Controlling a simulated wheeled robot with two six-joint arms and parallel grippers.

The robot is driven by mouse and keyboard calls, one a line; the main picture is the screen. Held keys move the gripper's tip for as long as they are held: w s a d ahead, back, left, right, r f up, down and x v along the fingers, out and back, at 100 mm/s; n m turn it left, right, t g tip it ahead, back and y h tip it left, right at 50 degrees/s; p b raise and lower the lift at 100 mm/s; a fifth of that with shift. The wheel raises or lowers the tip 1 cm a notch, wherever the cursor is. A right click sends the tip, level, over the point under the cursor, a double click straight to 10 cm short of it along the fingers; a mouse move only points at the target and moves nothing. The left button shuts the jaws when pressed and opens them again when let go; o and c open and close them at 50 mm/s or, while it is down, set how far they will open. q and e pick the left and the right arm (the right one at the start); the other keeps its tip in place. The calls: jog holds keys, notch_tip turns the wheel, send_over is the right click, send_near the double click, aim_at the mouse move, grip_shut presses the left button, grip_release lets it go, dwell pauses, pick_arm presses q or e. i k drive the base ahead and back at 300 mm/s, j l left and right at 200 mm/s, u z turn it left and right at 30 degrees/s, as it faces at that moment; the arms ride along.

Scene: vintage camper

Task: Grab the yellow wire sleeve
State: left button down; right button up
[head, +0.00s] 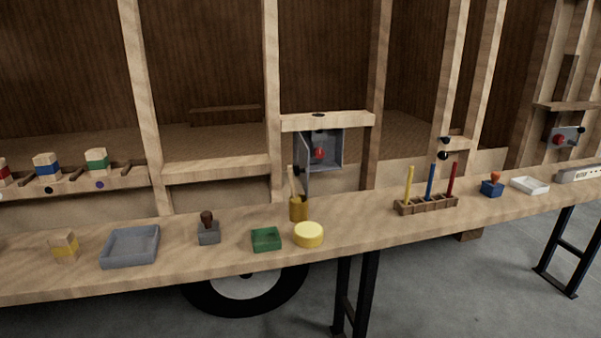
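A thin yellow sleeve (409,184) stands upright in a brown wooden rack (427,206) on the workbench, right of centre in the head view. It is the leftmost of three thin upright pieces. A blue one (431,180) stands in the middle and a red one (451,180) at the right. The lower end of the yellow sleeve is hidden in the rack. Neither of my grippers is in view.
Right of the rack are a blue block (491,189) and white tray (530,185). Wooden posts rise behind.

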aim_at(409, 178)
jog(key=i+l+z, duration=0.5)
jog(key=i, duration=0.35)
